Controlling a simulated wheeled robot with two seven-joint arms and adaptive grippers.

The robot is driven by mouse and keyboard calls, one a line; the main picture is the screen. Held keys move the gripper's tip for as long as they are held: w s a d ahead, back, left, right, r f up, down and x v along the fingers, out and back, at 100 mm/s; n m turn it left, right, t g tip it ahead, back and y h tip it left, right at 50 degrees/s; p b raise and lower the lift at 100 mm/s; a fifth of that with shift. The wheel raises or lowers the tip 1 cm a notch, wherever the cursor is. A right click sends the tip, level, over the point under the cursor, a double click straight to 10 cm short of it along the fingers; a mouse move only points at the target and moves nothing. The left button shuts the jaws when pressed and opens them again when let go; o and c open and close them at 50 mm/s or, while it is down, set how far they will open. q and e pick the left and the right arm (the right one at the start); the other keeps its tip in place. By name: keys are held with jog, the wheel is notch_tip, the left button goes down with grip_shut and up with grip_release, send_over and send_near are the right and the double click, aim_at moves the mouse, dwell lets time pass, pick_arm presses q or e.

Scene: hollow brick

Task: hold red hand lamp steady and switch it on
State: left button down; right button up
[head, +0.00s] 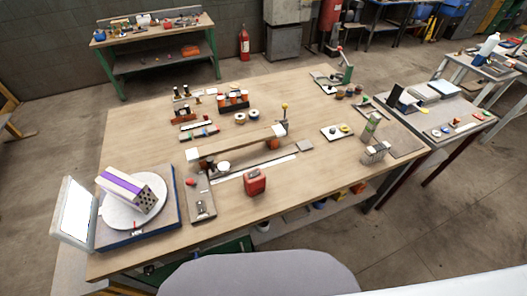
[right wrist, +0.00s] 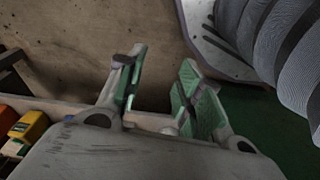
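The red hand lamp appears to be the small red box-shaped object (head: 256,182) with a dark top, standing upright near the front middle of the wooden table (head: 330,205). Its switch is too small to make out, and I cannot tell whether it is lit. My right gripper (right wrist: 158,75) shows in the right wrist view, its two green-padded fingers spread apart with nothing between them. It is not in the head view, and the lamp is not recognisable in the wrist view. My left gripper is in neither view.
A hollow brick (head: 133,186) with a purple band lies on a white turntable (head: 122,219) at the left. A grey board with small parts (head: 200,200) and a long beam (head: 235,143) lie near the lamp. Table right of the lamp is clear. Yellow items (right wrist: 30,126) show in the wrist view.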

jog(key=w+a+r+t+b, duration=0.1)
jog(key=w+a+r+b, duration=0.25)
jog(key=w+r, duration=0.9)
jog(key=w+a+r+y+b, duration=0.1)
jog(key=w+a+r+b, duration=0.1)
jog(key=r, duration=0.7)
jog(key=w+a+r+b, duration=0.1)
jog(key=a+r, duration=0.1)
jog(key=r, duration=0.6)
jog(key=shift+w+a+r+m+g+y+b, duration=0.3)
jog(key=shift+w+a+r+m+y, duration=0.4)
jog(key=shift+w+a+r, duration=1.45)
jog(key=shift+w+a+r+m+g+y+b, duration=0.15)
jog(key=shift+w+a+r+m+g+y, duration=0.45)
jog(key=shift+a+r, duration=2.9)
jog(key=shift+w+a+r+m+g+y+b, duration=0.25)
jog(key=shift+w+a+r+m+y, duration=0.95)
jog(key=shift+a, duration=3)
jog(key=w+d+r+m+g+h, duration=0.1)
jog(key=w+d+r+m+h, duration=0.3)
jog(key=w+d+r+m, duration=0.4)
jog(key=w+r+m, duration=0.1)
jog(key=w+r, duration=0.2)
jog(key=shift+w+m+g, duration=0.15)
jog(key=shift+m+g, duration=0.15)
jog(key=shift+g, duration=0.05)
jog(key=shift+r, duration=0.1)
